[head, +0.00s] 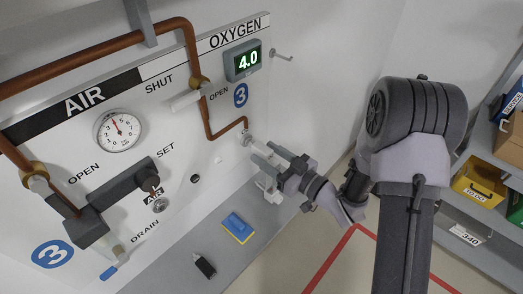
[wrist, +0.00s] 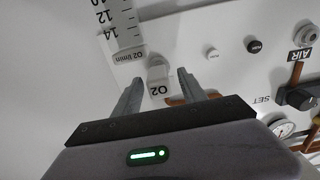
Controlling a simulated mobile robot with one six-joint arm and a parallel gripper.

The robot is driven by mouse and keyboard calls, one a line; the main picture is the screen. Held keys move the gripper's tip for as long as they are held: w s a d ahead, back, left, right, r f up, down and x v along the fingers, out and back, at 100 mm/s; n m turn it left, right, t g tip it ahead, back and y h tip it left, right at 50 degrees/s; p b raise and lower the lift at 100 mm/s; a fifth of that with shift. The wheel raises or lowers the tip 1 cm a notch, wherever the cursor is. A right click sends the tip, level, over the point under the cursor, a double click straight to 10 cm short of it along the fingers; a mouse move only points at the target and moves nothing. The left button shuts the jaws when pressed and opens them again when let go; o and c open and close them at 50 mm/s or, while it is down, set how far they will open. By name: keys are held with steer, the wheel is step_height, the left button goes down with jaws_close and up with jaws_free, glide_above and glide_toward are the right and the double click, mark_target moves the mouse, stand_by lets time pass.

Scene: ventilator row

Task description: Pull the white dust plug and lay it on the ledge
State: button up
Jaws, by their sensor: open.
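In the wrist view a pale, short cylinder that looks like the white dust plug (wrist: 158,69) stands out from the white panel, just above an "O2" label. My gripper (wrist: 160,77) is open, with one finger to each side of the plug in the picture. I cannot tell whether the fingertips reach around it; no contact shows. In the head view my gripper (head: 263,154) is at the panel's right end, below the end of the copper pipe, and hides the plug there. The grey ledge (head: 165,262) runs along the foot of the panel.
A blue and yellow sponge (head: 238,228) and a small black object (head: 205,266) lie on the ledge, with bare ledge around them. A flow scale (wrist: 120,30) is close beside the plug.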

steer(key=shift+w+a, duration=0.45)
steer(key=shift+b, duration=0.5)
jaws_close()
stand_by(1.2)
